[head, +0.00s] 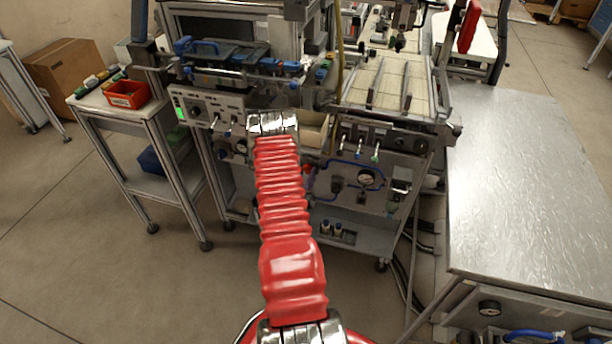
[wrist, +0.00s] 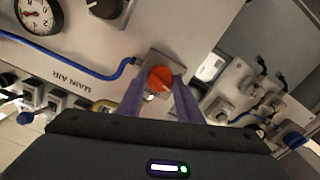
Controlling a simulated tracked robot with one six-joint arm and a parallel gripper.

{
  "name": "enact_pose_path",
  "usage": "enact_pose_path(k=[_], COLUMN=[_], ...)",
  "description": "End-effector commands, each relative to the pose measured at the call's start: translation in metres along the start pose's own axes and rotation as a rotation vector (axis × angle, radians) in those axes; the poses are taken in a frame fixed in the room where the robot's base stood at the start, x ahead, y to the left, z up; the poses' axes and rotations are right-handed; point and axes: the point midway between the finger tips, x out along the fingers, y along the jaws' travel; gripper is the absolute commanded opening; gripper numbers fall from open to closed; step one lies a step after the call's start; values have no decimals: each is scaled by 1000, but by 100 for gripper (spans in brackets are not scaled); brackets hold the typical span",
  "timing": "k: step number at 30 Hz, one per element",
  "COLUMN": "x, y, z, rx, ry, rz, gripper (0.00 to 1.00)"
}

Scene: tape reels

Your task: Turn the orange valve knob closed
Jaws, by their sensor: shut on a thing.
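The orange valve knob (wrist: 160,79) sits on a small metal plate (wrist: 151,64) on the light panel, at the end of a blue tube, near the label MAIN AIR. My gripper (wrist: 158,90) has its two purple-grey fingers on either side of the knob, shut on it. In the head view my red-sleeved arm (head: 285,210) reaches forward to the machine and hides the gripper and the knob. The exact angle of the knob is hard to tell.
A pressure gauge (wrist: 38,16) and a black knob (wrist: 104,8) are on the same panel. In the head view a metal table (head: 530,180) stands at the right, and a small cart with a red bin (head: 127,94) at the left. The floor in front is clear.

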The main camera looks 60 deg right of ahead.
Motion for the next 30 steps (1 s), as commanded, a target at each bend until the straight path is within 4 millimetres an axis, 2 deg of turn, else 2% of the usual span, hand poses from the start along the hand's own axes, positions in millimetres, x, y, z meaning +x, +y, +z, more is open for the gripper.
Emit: enact_pose_path(k=[6,12,27,28,30], x=[-1,-1,-2,-2,-1], y=[0,-1,-2,-2,-2], z=[3,3,3,3,2], rx=[-150,-226,-252,-252,-252], ry=[-6,-6,-6,-6,-5], rz=[-2,-3,-5,-5,-5], gripper=[10,10,10,33,38])
